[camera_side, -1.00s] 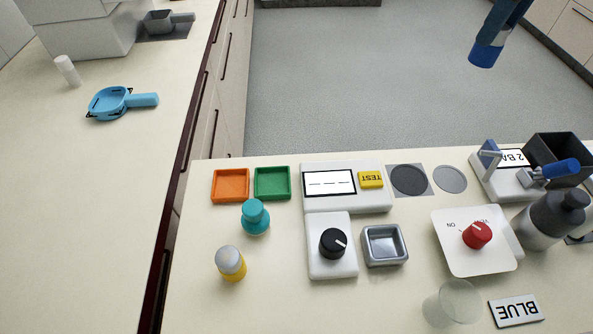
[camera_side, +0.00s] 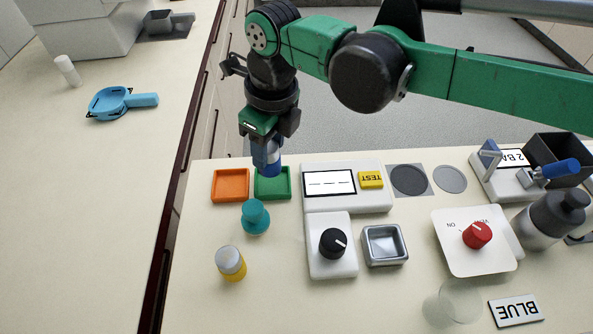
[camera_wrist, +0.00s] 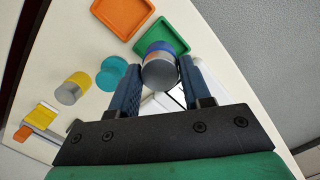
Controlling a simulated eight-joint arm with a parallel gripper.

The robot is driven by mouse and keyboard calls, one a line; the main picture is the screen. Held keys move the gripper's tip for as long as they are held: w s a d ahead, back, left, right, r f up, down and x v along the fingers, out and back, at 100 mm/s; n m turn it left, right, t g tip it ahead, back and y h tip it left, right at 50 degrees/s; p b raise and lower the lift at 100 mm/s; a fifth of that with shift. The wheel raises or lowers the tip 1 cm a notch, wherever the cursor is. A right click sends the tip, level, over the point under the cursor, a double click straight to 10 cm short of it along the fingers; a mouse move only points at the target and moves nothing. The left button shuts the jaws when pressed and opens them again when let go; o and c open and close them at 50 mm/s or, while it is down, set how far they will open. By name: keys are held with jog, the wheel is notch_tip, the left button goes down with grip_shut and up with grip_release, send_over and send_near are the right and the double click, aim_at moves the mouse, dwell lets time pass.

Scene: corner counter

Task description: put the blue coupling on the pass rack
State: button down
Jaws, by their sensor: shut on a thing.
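The blue coupling (camera_side: 267,163) is a short cylinder, blue with a grey end face. My gripper (camera_side: 268,150) is shut on it and holds it over the green tray (camera_side: 273,194); the side view does not clearly show whether it touches the tray. In the wrist view the coupling (camera_wrist: 160,70) sits between the two dark blue fingers of my gripper (camera_wrist: 162,62), with the green tray (camera_wrist: 178,38) behind it. No label naming a pass rack is readable; the green tray and an orange tray (camera_side: 230,198) stand side by side.
A teal knobbed part (camera_side: 255,218) and a yellow-and-grey cylinder (camera_side: 231,264) stand in front of the trays. A white tester (camera_side: 346,203) with a screen is just right of the green tray. A black-knob unit (camera_side: 332,266) and a metal dish (camera_side: 385,246) stand nearer.

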aim_at(272, 163)
jog(key=shift+f, duration=1.85)
jog(key=shift+f, duration=0.2)
jog(key=shift+c, duration=2)
grip_release()
